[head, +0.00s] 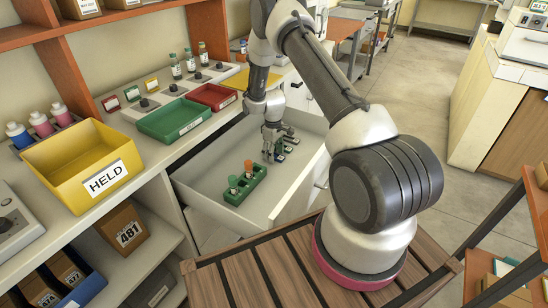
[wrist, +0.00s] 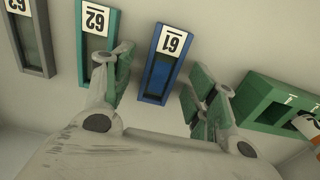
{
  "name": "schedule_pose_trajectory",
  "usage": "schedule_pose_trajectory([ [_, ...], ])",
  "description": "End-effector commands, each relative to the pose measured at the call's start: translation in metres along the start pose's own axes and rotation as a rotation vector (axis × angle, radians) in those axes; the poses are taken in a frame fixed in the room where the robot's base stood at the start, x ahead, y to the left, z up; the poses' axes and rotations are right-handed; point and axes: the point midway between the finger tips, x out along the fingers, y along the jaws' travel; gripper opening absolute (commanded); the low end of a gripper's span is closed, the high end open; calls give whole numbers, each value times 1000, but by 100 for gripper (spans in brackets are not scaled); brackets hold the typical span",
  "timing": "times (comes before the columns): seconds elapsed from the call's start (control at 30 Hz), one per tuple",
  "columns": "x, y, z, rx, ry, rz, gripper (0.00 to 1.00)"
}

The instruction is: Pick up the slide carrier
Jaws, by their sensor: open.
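Several slide carriers lie on the pale drawer floor. In the wrist view a blue carrier (wrist: 157,78) has a white label that seems to read 61, upside down. A teal carrier (wrist: 96,68) labelled 62 and a grey carrier (wrist: 34,45) labelled 63 are to its left. My gripper (wrist: 159,66) is open, with one finger on each side of the blue carrier. The left finger partly covers the teal one. In the head view my gripper (head: 272,146) is low inside the open drawer (head: 203,182), and the carriers are small and partly hidden there.
A green rack (head: 238,196) with orange-capped and green-capped tubes stands close by in the drawer; its edge (wrist: 266,98) shows right of my right finger. Drawer walls surround the area. Yellow HELD bin (head: 68,157), green tray (head: 170,124) and red tray (head: 213,96) sit on the counter.

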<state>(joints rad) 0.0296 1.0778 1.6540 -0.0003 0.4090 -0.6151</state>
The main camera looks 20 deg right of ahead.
Motion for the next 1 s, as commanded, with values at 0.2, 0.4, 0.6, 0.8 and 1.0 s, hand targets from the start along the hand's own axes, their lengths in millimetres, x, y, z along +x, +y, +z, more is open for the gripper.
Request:
schedule_pose_trajectory([
  [0.2, 0, 0, 0, 0, 0, 0, 37],
  [0.4, 0, 0, 0, 0, 0, 0, 14],
  [0.6, -1, 0, 0, 0, 0, 0, 14],
  [0.8, -23, 1, -1, 0, 3, 2, 14],
  [1.0, -66, 1, -1, 0, 3, 2, 14],
])
